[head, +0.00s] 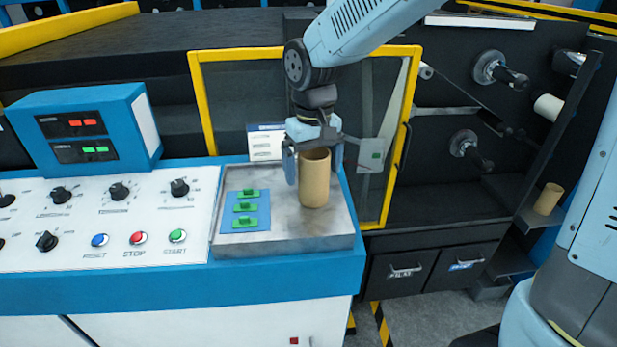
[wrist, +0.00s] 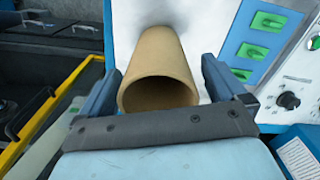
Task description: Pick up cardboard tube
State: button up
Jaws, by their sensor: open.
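A tan cardboard tube (head: 314,180) stands upright on the metal tray (head: 285,243) at the right end of the control console. My gripper (head: 314,165) is open, with a finger on each side of the tube's upper part. In the wrist view the tube (wrist: 158,75) lies between the two open fingers of my gripper (wrist: 158,90), its open end facing the camera. Whether the fingers touch the tube cannot be told. A second cardboard tube (head: 548,199) stands on a small shelf at the right.
A blue plate with green switches (head: 245,209) is left of the tube on the tray. The yellow-framed door (head: 194,100) stands behind the console. Console knobs and buttons (head: 137,238) lie further left. Machine rollers (head: 498,70) are at upper right.

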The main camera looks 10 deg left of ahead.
jog(key=shift+c, duration=0.4)
jog(key=c, duration=1)
jog(key=shift+r, duration=0.1)
jog(key=shift+r, duration=0.35)
notch_tip(320, 180, up, 2)
jog(key=shift+r, duration=0.25)
jog(key=s+d+r, duration=0.5)
jog(key=s+r, duration=0.1)
jog(key=s, duration=0.1)
jog(key=s+d+r, duration=0.3)
jog(key=s, duration=0.1)
jog(key=shift+d+r, duration=0.35)
